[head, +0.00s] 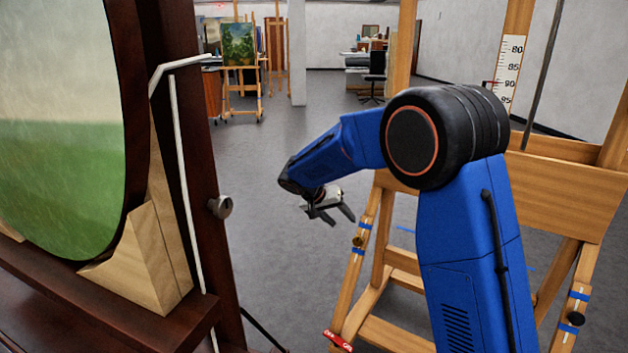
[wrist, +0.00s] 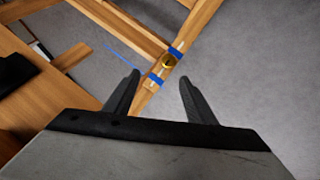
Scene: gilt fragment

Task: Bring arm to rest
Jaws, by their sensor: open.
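My gripper (head: 331,210) hangs at the end of my blue arm near the middle of the head view. The arm is bent at the elbow, and its forearm reaches left and down. In the wrist view my gripper (wrist: 158,92) shows two dark fingers spread apart with nothing between them. Beyond the fingers is a leg of the wooden easel (wrist: 140,102) with blue tape and a brass knob, and grey floor.
The light wooden easel (head: 560,185) stands behind and right of my arm. A dark wooden stand (head: 215,255) holds an oval green painting (head: 60,140) at left. Open grey floor (head: 285,250) lies between them. A small easel painting (head: 238,45) stands far back.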

